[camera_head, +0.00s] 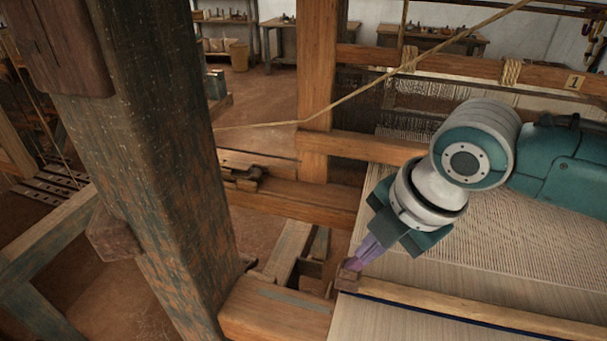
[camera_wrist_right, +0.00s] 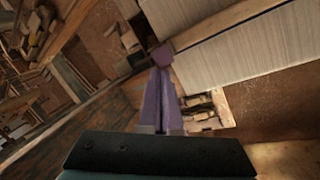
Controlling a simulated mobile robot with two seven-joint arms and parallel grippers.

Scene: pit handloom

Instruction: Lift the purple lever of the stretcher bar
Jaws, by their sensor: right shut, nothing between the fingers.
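The stretcher bar (camera_head: 450,302) is a long pale wooden bar lying across the woven cloth (camera_head: 385,322), with a dark blue strip along it. A small brownish block (camera_head: 347,279) sits at its left end; it looks purplish in the wrist view (camera_wrist_right: 162,54). My right gripper (camera_head: 354,264) has long purple fingers, shut and empty, pointing down at this block. The fingertips (camera_wrist_right: 161,68) are at or very near the block; I cannot tell whether they touch. I cannot pick out a separate purple lever from the fingers and block. My left gripper is not in view.
A thick worn wooden post (camera_head: 155,170) stands at the left of the loom. A wooden beam (camera_head: 275,312) lies just left of the bar's end. Warp threads (camera_head: 520,235) spread under my right arm. A rope (camera_head: 350,105) slants across above.

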